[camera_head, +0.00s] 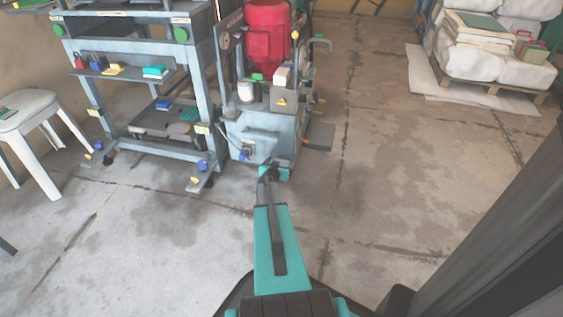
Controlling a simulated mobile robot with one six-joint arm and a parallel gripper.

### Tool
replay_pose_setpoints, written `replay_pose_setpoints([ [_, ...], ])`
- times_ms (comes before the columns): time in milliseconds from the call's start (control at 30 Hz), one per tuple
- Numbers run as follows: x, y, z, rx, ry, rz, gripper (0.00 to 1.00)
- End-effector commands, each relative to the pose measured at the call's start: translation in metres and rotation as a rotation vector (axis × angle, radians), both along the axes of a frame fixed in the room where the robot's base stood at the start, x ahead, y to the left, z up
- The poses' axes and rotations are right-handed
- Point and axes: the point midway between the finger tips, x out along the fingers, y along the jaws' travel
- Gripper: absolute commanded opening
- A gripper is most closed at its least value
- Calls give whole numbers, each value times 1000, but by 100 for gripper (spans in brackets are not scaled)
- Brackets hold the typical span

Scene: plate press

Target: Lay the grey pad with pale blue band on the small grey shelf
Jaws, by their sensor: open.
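My gripper (273,172) is at the far end of my teal arm, low in front of the machine with the red motor. It is small in the picture and I make out nothing held in it. I cannot pick out a grey pad with a pale blue band for certain. A small grey shelf (131,71) juts from the front of the blue-grey frame at the upper left.
The machine with the red motor (267,40) stands beyond my gripper. A lower tray (150,130) of the frame holds several small things. A white stool (28,110) is at the left, a loaded pallet (490,88) at the upper right.

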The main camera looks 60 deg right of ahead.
Motion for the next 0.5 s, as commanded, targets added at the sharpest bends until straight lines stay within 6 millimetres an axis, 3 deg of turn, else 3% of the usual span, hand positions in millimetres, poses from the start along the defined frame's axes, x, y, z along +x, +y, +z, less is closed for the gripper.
replay_pose_setpoints([
  [500,-16,48,21,1,1,0,83],
])
